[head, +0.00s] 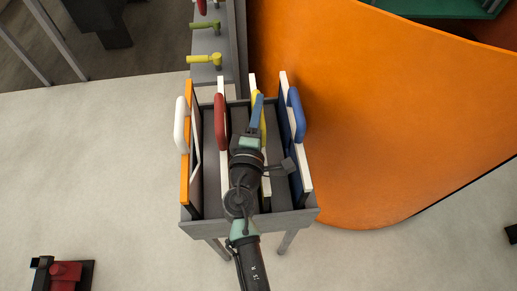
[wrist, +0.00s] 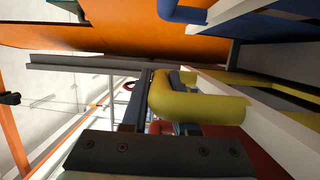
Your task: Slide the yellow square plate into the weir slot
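The yellow plate stands upright in the grey rack, its white edge (head: 252,82) showing at the far end and its yellow handle (head: 263,122) on its right side. My gripper (head: 257,108) is over the rack at this handle, and the arm hides much of the plate. In the wrist view the yellow handle (wrist: 200,107) is large and close, right beside a dark finger (wrist: 133,115). I cannot identify the weir slot.
The grey rack (head: 200,224) also holds an orange plate (head: 185,183) with a white handle, a plate with a red handle (head: 220,122) and a blue plate (head: 292,145). A large orange curved panel (head: 370,110) lies right. Pale floor is open left.

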